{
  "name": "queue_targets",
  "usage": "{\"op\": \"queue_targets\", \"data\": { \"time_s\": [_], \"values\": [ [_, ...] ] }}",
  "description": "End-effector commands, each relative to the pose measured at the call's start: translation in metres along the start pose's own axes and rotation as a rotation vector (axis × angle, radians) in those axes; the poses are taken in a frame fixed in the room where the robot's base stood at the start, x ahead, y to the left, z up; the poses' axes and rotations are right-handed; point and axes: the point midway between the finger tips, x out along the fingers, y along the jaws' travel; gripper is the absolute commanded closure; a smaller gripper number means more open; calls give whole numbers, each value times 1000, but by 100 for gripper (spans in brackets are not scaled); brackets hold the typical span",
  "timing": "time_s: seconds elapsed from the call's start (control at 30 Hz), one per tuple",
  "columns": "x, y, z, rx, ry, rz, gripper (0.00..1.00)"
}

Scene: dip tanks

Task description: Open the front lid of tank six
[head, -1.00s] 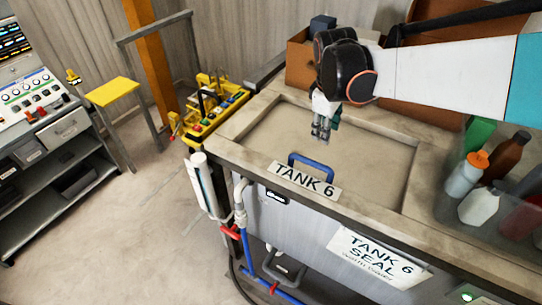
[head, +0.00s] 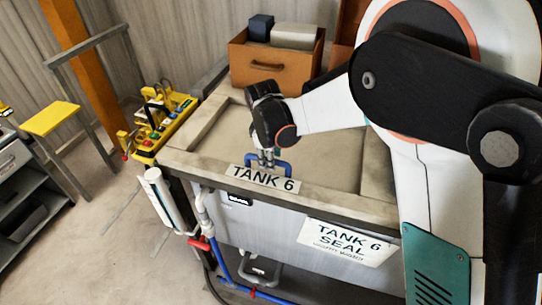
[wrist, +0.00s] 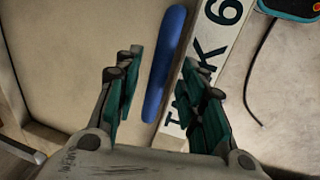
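Tank six (head: 215,215) has a beige lid (head: 325,155) on top, lying flat and closed in its frame. A white "TANK 6" label (head: 264,179) sits at the lid's front edge, and it also shows in the wrist view (wrist: 207,55). A blue bar handle (head: 285,167) stands just behind the label. My gripper (head: 267,160) is right at the handle, pointing down. In the wrist view my gripper (wrist: 162,62) is open, with the blue handle (wrist: 165,75) lying between its two fingers. Gaps show beside the handle; contact cannot be told.
A "TANK 6 SEAL" sign (head: 346,242) hangs on the tank's front. A yellow control box (head: 165,122) stands at the rim's left corner. An orange box (head: 277,62) stands behind the lid. A white cylinder (head: 167,200) and blue pipe (head: 222,266) run along the left front.

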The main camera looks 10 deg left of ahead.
Motion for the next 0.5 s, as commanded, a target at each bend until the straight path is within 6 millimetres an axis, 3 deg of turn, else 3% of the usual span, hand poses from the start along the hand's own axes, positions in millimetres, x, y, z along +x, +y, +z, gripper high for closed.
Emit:
{"op": "queue_targets", "data": {
  "time_s": [0.37,0.5],
  "values": [
    [6,0,0,0,0,0,63],
    [6,0,0,0,0,0,92]
  ]
}}
